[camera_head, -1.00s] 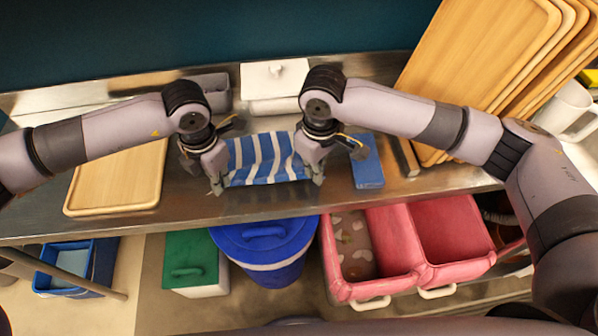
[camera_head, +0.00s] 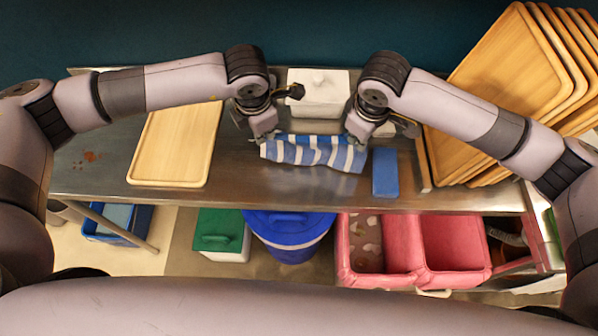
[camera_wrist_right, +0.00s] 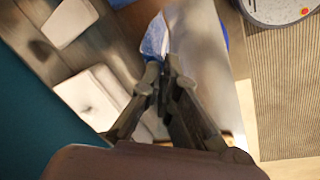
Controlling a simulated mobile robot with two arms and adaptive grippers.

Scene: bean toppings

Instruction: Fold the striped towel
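The blue-and-white striped towel (camera_head: 314,152) lies on the metal counter (camera_head: 300,188) in the head view, now a narrow, rumpled band with its near edge bulging. My left gripper (camera_head: 264,136) is at its far left corner and appears shut on it, though the fingertips are small. My right gripper (camera_head: 357,135) is at its far right corner. In the right wrist view, the right fingers (camera_wrist_right: 165,70) are closed together on an edge of the towel (camera_wrist_right: 154,38).
A blue block (camera_head: 385,172) lies just right of the towel. A white lidded container (camera_head: 318,95) stands behind it. A wooden tray (camera_head: 176,145) lies left, and several boards (camera_head: 500,75) lean at right. Blue (camera_head: 287,235) and pink (camera_head: 375,245) bins stand below the counter.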

